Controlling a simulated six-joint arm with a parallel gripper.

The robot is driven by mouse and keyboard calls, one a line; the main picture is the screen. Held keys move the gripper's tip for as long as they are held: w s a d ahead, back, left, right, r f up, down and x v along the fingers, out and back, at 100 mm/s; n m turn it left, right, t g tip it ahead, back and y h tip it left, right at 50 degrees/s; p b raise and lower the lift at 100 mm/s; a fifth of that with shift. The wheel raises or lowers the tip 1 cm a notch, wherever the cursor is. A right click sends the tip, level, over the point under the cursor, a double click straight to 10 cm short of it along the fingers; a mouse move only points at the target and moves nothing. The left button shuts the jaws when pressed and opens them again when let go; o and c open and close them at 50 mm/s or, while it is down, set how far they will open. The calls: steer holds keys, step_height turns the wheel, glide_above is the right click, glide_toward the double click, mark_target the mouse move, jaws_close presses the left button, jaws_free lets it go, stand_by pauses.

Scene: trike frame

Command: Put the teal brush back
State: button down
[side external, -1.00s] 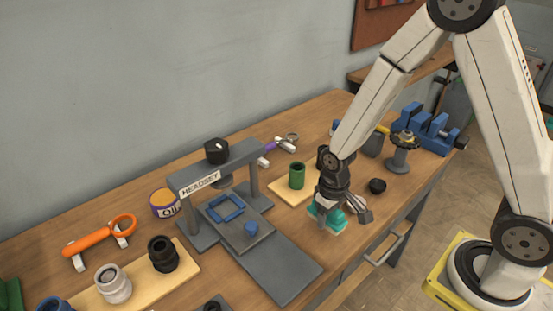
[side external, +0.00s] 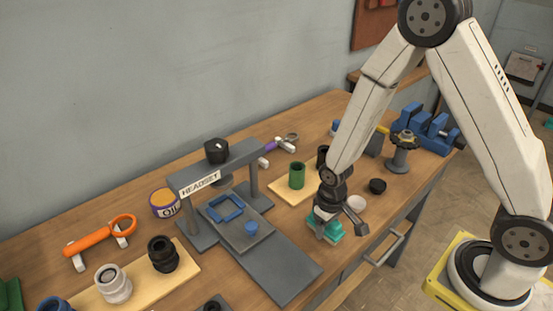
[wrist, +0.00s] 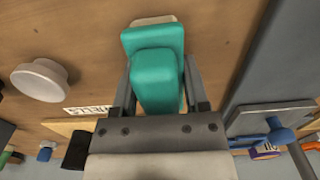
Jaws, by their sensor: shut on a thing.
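The teal brush (wrist: 158,80) sits between the two fingers of my gripper (wrist: 158,105) in the wrist view, with a pale edge showing along its far end and side. In the side view the teal brush (side external: 333,230) is low over the wooden bench, just right of the grey press slide. My gripper (side external: 328,222) is shut on it from above and hides part of it. Whether the brush touches the bench I cannot tell.
A white round piece (side external: 356,203) and a black cup (side external: 377,186) stand on the bench near my gripper. The grey HEADSET press (side external: 285,262) is to the left. A green cylinder (side external: 297,175) stands on a wooden board behind. The bench's front edge is close.

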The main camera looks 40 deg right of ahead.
steer(key=shift+f, duration=0.15)
steer(key=shift+c, duration=0.5)
jaws_free()
steer(key=shift+r, duration=6.2)
steer(key=shift+s+d+r+t, duration=0.35)
steer(key=shift+s+t, duration=0.1)
steer(key=shift+s, duration=0.3)
steer(key=shift+s+d+r+t, duration=0.3)
steer(key=shift+s+r+t, duration=0.1)
steer(key=shift+s, duration=0.3)
steer(key=shift+s+d+r+t, duration=0.35)
steer(key=shift+s+t, duration=0.1)
steer(key=shift+s, duration=0.3)
